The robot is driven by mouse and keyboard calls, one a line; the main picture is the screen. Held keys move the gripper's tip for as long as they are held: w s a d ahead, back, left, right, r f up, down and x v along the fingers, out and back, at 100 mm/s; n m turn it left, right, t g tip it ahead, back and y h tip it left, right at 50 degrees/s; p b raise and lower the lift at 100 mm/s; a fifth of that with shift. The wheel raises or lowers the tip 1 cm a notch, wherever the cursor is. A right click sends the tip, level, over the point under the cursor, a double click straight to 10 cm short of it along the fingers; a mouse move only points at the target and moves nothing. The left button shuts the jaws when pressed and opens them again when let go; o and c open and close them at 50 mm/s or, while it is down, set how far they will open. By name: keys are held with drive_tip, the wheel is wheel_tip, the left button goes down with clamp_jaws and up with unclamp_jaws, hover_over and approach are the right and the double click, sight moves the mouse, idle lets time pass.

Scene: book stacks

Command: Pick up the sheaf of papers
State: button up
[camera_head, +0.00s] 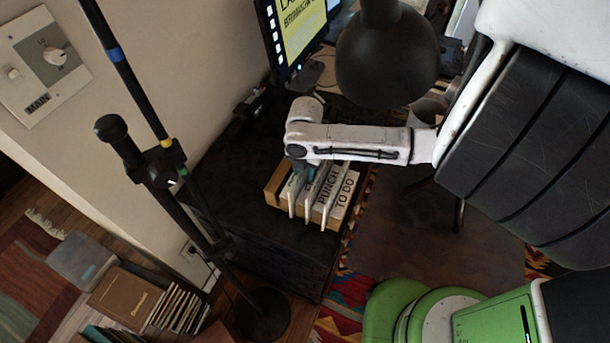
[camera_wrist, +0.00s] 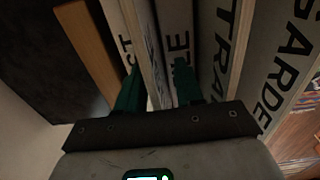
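Several upright white paper sheaves or folders (camera_head: 325,203) stand in a row in a wooden holder (camera_head: 273,190) on a dark cabinet. I cannot tell which one is the task's sheaf. My gripper (camera_head: 301,168) points down into the row from above. In the wrist view its two green fingers (camera_wrist: 158,88) are spread apart, with a pale sheaf (camera_wrist: 147,55) between them. The fingertips are partly hidden among the papers, and no firm grip on the sheaf shows.
More lettered sheaves (camera_wrist: 228,45) stand close right of the fingers. A monitor (camera_head: 290,35) and a black lamp shade (camera_head: 387,57) are at the back. A black stand (camera_head: 150,165) rises left of the cabinet (camera_head: 235,165), whose top is bare left of the holder.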

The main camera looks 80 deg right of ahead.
drive_tip(key=shift+f, duration=0.3)
idle(0.6)
drive_tip(key=shift+c, duration=0.4)
clamp_jaws()
